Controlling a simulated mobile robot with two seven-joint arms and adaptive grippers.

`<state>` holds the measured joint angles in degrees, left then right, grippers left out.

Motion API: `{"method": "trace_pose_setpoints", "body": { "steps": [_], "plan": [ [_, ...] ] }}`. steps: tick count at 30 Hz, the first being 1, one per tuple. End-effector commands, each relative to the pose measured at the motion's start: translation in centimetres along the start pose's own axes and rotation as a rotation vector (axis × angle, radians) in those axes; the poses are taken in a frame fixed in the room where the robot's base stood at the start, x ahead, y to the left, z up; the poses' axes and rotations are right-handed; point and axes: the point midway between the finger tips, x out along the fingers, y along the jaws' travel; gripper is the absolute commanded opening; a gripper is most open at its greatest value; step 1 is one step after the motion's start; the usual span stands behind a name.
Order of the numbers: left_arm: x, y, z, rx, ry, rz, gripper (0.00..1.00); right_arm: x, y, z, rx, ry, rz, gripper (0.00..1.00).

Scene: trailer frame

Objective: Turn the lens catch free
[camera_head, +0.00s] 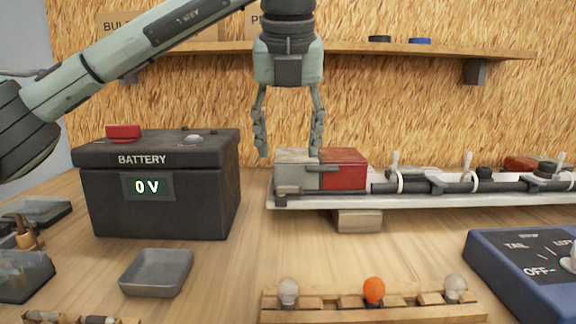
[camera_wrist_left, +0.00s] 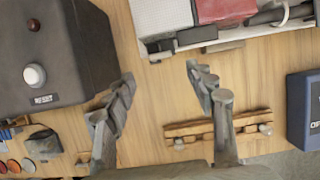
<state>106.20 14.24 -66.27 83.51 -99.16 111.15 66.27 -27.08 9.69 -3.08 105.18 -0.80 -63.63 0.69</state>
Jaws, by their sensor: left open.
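The lamp with a pale lens half (camera_head: 296,173) and a red lens half (camera_head: 345,172) sits at the left end of the white trailer frame (camera_head: 330,201). A small grey bar (camera_head: 322,168) crosses the seam between the halves, and a small dark piece (camera_head: 281,199) sits low at the lamp's left front; I cannot tell which is the lens catch. My left gripper (camera_head: 289,150) is open, pointing down, above or just behind the pale half. In the left wrist view, the left gripper (camera_wrist_left: 162,73) is empty and the red half (camera_wrist_left: 225,9) lies beyond its fingertips. My right gripper is not in view.
A black battery (camera_head: 160,200) reading 0 V stands left of the lamp. An empty grey tray (camera_head: 157,272), a wooden rack (camera_head: 410,310) with several bulbs and a blue switch box (camera_head: 500,270) are in front. A shelf (camera_head: 400,50) runs along the back wall.

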Motion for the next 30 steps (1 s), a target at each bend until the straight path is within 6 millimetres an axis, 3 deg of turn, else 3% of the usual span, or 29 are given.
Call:
{"method": "trace_pose_setpoints", "body": {
  "steps": [18,27,30],
  "plan": [
    [7.4,0.0,0.0,0.000,0.002,0.001,0.55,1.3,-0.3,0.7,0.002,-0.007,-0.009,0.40],
    [7.8,0.0,0.0,0.000,0.000,0.000,0.55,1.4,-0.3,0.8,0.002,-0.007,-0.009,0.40],
    [7.8,0.0,0.0,0.000,0.000,0.000,0.45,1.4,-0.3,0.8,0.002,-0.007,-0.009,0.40]
  ]
}}
